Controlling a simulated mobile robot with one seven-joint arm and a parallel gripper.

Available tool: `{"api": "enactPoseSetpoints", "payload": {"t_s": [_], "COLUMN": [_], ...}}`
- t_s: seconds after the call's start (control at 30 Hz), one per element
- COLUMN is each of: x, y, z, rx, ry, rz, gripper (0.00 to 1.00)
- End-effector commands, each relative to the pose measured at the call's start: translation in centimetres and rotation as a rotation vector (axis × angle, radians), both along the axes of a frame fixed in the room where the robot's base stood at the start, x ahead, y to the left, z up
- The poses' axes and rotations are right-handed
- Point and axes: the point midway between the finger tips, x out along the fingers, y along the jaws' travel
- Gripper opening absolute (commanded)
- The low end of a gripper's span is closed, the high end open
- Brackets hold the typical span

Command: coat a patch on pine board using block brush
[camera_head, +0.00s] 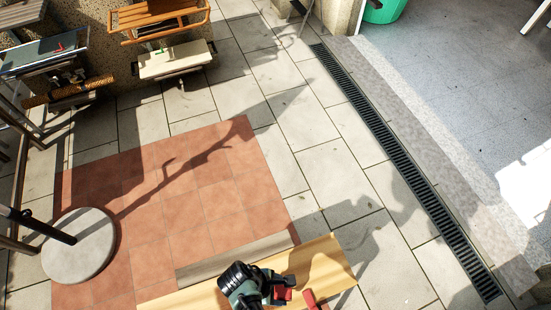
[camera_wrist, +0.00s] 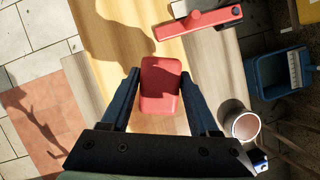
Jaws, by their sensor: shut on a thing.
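The pale yellow pine board (camera_head: 325,262) lies at the bottom of the head view. It also runs under my gripper in the wrist view (camera_wrist: 150,40), with shadows across it. My gripper (camera_wrist: 160,80) is shut on a red block, which I take to be the block brush (camera_wrist: 160,88). The block sits between the two dark fingers. Its underside is hidden, so I cannot tell whether it touches the board. In the head view my gripper (camera_head: 268,292) is over the board with red showing beside it.
A red-handled tool (camera_wrist: 200,22) lies beyond the block. An open can with pinkish contents (camera_wrist: 242,125) and a blue tray (camera_wrist: 278,75) stand at the right. A round pale base (camera_head: 79,246) and a loaded rack (camera_head: 170,50) stand left. Paving beyond the board is clear.

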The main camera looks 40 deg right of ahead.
Motion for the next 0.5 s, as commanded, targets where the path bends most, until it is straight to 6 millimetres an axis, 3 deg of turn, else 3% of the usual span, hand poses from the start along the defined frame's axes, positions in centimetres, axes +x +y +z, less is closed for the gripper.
{"api": "enactPoseSetpoints", "payload": {"t_s": [0.03,0.17,0.5], "x": [0.1,0.1,0.2], "y": [0.1,0.3,0.3], "z": [1.0,1.9,1.9], "rx": [0.0,0.001,0.0], "ry": [0.0,0.001,0.0], "rz": [0.001,0.0,-0.001], "gripper": [0.17,0.17,0.17]}}
